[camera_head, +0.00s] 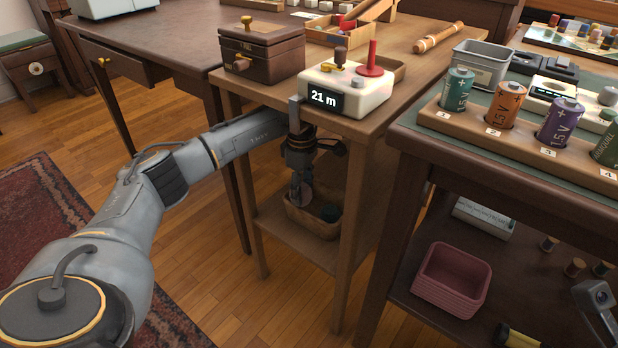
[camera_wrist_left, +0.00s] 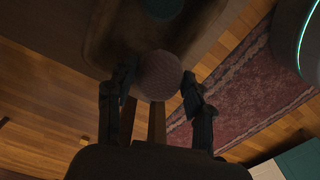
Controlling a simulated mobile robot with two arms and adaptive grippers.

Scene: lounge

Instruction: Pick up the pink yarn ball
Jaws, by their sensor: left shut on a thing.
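My left gripper (camera_head: 301,186) reaches under the side table's top, over a shelf basket. In the left wrist view the gripper's fingers (camera_wrist_left: 157,84) are shut on a round ball (camera_wrist_left: 159,72), one finger on each side. The ball looks dull greyish pink in the dim light, and I take it to be the pink yarn ball. The brown basket (camera_head: 306,226) stands on the lower shelf. A dark teal ball (camera_head: 330,213) lies in it. A grey part of what seems my right gripper (camera_head: 598,304) shows at the lower right edge, its fingers unclear.
The tabletop (camera_head: 392,108) is close above my left gripper, and table legs (camera_head: 349,230) stand nearby. A white device (camera_head: 352,92) and a dark wooden box (camera_head: 262,53) are on top. A pink bin (camera_head: 452,279) sits on the right table's shelf.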

